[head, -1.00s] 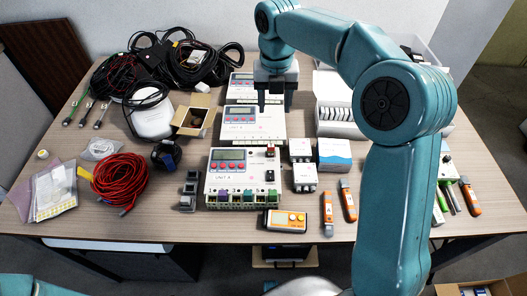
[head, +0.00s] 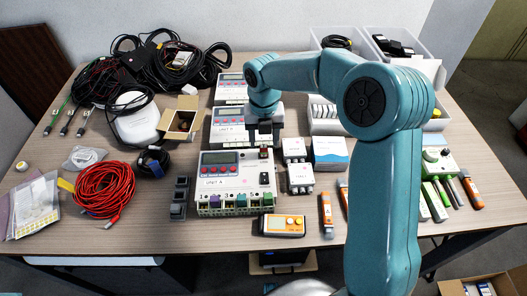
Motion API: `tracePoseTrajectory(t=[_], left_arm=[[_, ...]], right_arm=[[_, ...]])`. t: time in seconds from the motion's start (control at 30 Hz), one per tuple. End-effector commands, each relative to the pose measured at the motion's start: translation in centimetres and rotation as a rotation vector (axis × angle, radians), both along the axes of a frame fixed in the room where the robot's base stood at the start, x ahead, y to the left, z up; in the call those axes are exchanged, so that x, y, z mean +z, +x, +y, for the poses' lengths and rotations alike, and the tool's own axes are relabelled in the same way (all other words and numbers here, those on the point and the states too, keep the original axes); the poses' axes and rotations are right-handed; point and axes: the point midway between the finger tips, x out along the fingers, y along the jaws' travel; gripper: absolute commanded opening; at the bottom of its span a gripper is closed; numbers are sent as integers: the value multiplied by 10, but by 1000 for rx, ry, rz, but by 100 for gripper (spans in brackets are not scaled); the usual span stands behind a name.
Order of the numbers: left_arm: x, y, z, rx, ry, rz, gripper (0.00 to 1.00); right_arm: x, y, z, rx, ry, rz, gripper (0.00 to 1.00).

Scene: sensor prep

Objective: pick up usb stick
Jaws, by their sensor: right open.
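A small dark item with red on it (head: 265,153), which may be the USB stick, is at the upper right of the front white unit (head: 215,157). It is too small to be sure. A second small black item (head: 264,168) is just below it on the same unit. My right gripper (head: 264,139) points down, open, with its fingers just behind and above the red-and-dark item. I cannot tell whether they touch anything. My left gripper is not in view.
More white units (head: 229,115) stand behind. Small white boxes (head: 300,178) and a blue-white box (head: 331,152) stand to the right. Red cable (head: 106,190) is coiled at left. Some table is bare at the front left.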

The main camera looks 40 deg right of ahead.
Motion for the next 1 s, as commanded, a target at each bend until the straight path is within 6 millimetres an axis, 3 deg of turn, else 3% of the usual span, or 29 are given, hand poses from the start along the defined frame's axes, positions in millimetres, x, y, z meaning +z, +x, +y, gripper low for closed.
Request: tracePoseTrajectory(t=[0.2, 0.5, 0.53, 0.67, 0.7, 1.0], left_arm=[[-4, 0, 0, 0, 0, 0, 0], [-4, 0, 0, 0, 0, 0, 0], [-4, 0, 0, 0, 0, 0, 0], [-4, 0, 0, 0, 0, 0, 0], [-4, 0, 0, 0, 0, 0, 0], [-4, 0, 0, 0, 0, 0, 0]], right_arm=[[-36, -1, 1, 0, 0, 2, 53], [-42, 0, 1, 0, 1, 1, 53], [-42, 0, 1, 0, 1, 1, 47], [-42, 0, 1, 0, 1, 1, 4], [-42, 0, 1, 0, 1, 1, 0], [-41, 0, 1, 0, 0, 0, 0]])
